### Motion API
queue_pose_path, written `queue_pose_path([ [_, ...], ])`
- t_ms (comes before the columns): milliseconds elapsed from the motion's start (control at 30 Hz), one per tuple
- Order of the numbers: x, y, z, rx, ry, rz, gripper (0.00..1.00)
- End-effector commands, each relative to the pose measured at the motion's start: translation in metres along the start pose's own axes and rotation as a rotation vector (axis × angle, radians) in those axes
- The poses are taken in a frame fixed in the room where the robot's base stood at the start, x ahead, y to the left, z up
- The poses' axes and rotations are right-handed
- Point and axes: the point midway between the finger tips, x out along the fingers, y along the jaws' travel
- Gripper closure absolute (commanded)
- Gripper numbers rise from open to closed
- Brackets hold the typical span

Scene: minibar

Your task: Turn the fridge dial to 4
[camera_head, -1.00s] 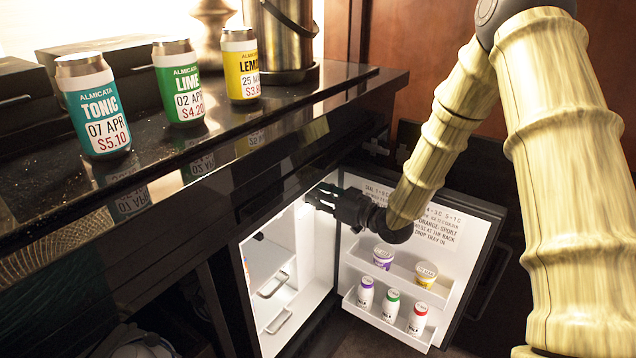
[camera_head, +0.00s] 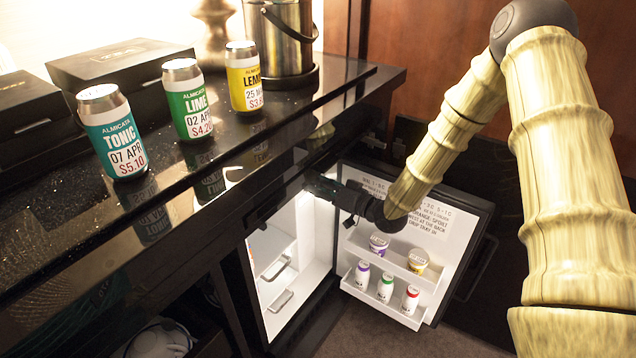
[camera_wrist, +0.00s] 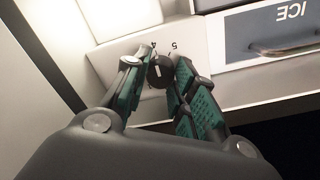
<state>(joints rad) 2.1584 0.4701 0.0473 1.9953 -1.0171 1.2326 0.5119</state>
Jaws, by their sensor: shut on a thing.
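The fridge dial (camera_wrist: 159,73) is a small dark knob with a pale mark, inside the fridge near its top. In the wrist view the upside-down numbers 4 and 5 show beside it. The pale mark points roughly toward the 4, but the fingers hide part of the scale and I cannot tell the exact setting. My gripper (camera_wrist: 158,68) is shut on the dial, one green-padded finger on each side. In the head view my gripper (camera_head: 325,187) reaches in at the top of the open fridge (camera_head: 318,245); the dial is hidden there.
The open fridge door (camera_head: 460,215) holds cups and small bottles on its shelves. A compartment marked ICE (camera_wrist: 280,35) is beside the dial. Tonic (camera_head: 112,132), lime (camera_head: 187,98) and lemon (camera_head: 243,76) cans stand on the counter (camera_head: 225,150) above.

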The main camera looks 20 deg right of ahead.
Motion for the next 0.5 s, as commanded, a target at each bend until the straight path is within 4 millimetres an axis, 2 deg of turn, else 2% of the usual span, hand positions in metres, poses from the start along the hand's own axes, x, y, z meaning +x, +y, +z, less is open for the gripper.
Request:
queue_pose_path([
  [367,-0.0006,0.0005,0.0011,0.004,-0.002,0.001,0.98],
  [400,-0.0006,0.0005,0.0011,0.004,-0.002,0.001,0.70],
  [500,-0.0004,0.0004,0.0010,0.003,-0.002,0.001,0.52],
])
